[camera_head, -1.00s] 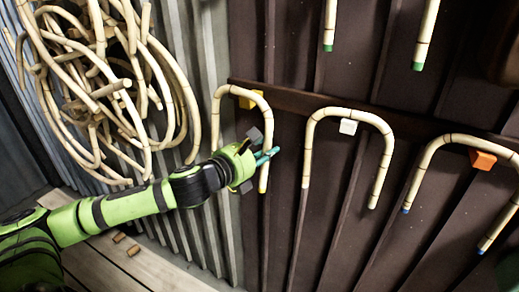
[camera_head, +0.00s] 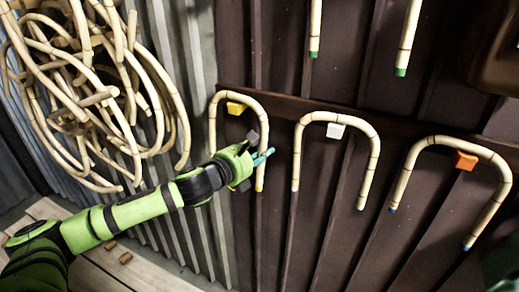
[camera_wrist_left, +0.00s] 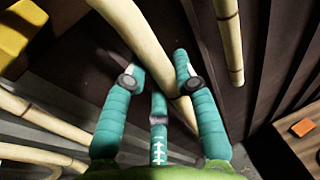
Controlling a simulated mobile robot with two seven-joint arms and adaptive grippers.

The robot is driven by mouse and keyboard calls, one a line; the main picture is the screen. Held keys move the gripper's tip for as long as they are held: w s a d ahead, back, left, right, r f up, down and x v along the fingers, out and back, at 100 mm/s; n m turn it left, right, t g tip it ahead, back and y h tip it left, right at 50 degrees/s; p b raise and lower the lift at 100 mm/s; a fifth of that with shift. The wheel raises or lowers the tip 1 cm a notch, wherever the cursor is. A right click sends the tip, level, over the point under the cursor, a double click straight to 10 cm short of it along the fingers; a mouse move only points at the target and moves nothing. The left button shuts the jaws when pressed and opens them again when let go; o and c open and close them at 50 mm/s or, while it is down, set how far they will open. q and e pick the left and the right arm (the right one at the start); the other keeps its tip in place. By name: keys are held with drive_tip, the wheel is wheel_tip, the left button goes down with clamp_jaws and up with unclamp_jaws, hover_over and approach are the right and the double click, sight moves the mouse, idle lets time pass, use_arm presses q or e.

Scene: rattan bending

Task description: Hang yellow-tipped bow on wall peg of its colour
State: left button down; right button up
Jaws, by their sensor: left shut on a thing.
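The yellow-tipped bow (camera_head: 248,98) is a pale cane arch with dark bands and a yellow end at its right leg. My left gripper (camera_head: 262,156) is shut on that right leg, above the yellow tip. In the left wrist view the cane (camera_wrist_left: 150,45) runs between the teal fingers (camera_wrist_left: 160,90). The yellow peg (camera_head: 235,107) is on the dark wall rail, just under the crown of the arch. It also shows in the left wrist view (camera_wrist_left: 14,32). Whether the cane rests on the peg or hangs in front of it, I cannot tell. My right gripper is not in view.
A white peg (camera_head: 335,131) and an orange peg (camera_head: 465,160) to the right each have a bow over them, the orange one's blue-tipped. Two green-tipped cane ends (camera_head: 402,60) hang above. A large tangle of cane (camera_head: 90,90) hangs at left.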

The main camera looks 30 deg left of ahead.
use_arm(q)
drive_tip(key=c, duration=0.9)
unclamp_jaws()
drive_tip(key=v, duration=1.2)
drive_tip(key=shift+d, duration=0.1)
